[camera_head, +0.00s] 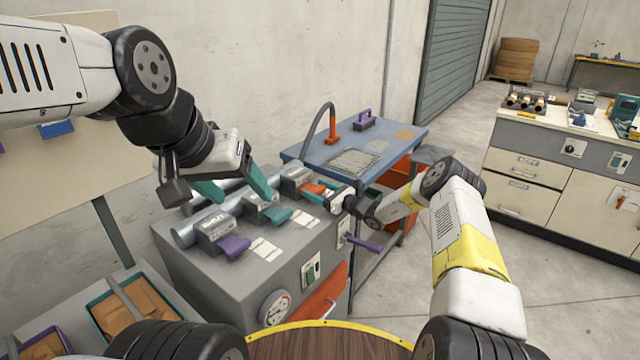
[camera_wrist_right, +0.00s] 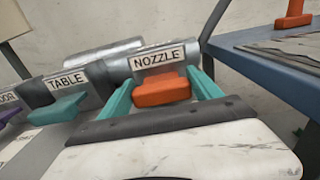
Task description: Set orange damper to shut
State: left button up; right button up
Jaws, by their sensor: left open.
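The orange damper handle (camera_head: 314,188) sits at the far right end of a row on the grey machine. In the right wrist view the orange handle (camera_wrist_right: 160,91) is below a NOZZLE label. My right gripper (camera_head: 322,193) is at it; its teal fingers (camera_wrist_right: 160,88) stand apart, one on each side of the handle. Contact with the handle is unclear. My left gripper (camera_head: 238,188) is open and empty, above the left part of the row.
A teal handle (camera_wrist_right: 58,109) under a TABLE label and a purple handle (camera_head: 234,246) stand left of the orange one. A blue-topped table (camera_head: 385,140) is behind right. A purple lever (camera_head: 362,242) juts from the machine's right side. Brown-filled trays (camera_head: 135,308) are at lower left.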

aim_at(320, 191)
jog(key=o, duration=0.4)
jog(key=shift+w+a, duration=0.15)
jog(key=shift+a, duration=0.05)
jog(key=shift+d, duration=0.1)
jog(key=v, duration=0.7)
jog(key=shift+s+d, duration=0.2)
jog(key=shift+s, duration=0.05)
